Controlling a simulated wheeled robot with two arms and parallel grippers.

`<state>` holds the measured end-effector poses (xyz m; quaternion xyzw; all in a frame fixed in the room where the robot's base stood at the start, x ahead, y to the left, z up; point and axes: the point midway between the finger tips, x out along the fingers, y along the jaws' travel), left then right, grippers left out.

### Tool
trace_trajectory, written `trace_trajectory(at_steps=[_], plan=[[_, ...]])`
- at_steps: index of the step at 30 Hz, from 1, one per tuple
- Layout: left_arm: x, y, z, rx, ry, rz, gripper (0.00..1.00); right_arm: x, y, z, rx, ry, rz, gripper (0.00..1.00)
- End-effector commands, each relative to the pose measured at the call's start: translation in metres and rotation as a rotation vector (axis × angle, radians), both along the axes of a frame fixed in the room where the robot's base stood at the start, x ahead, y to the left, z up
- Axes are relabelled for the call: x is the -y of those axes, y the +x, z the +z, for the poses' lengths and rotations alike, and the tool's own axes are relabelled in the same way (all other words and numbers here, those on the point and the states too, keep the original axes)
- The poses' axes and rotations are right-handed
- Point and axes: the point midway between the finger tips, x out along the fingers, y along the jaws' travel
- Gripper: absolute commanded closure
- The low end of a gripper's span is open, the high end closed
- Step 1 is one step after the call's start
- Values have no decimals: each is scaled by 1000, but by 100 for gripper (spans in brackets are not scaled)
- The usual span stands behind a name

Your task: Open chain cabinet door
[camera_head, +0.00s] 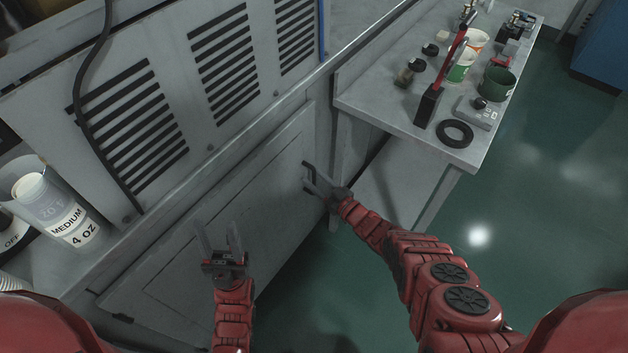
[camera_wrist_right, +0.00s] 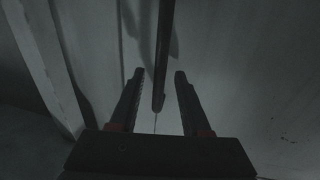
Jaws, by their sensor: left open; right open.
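The grey cabinet door (camera_head: 262,180) is a flat panel low on the machine's front, and it looks closed. My right gripper (camera_head: 312,176) is at the door's upper right part with its fingers open. In the right wrist view, a dark upright bar, seemingly the door handle (camera_wrist_right: 162,60), runs between the two open fingers of my right gripper (camera_wrist_right: 157,85). The fingers show gaps on both sides of the bar. My left gripper (camera_head: 221,240) is open and empty, in front of the door's left part. It appears to touch nothing.
A grey side table (camera_head: 390,95) on the right holds cups, a black ring (camera_head: 454,133) and small tools. A container labelled MEDIUM 4 OZ (camera_head: 58,205) stands on the ledge at left. Vented panels (camera_head: 130,125) rise above the door. Green floor (camera_head: 530,200) lies open at right.

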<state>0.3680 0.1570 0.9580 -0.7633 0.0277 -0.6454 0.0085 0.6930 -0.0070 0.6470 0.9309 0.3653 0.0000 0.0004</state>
Motion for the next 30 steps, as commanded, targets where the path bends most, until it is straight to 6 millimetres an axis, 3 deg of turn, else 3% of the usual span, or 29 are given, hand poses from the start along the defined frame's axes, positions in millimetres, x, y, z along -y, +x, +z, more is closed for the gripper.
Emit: trace_trajectory(at_steps=[11, 12, 20, 30], plan=[[0, 0, -3, 0, 0, 0, 50, -5, 7, 1, 0, 0, -2, 53], [0, 0, -3, 0, 0, 0, 50, -5, 7, 1, 1, -1, -2, 55], [0, 0, -3, 0, 0, 0, 50, -5, 7, 1, 1, -1, -2, 100], [0, 0, -3, 0, 0, 0, 50, -5, 7, 1, 1, -1, -2, 100]])
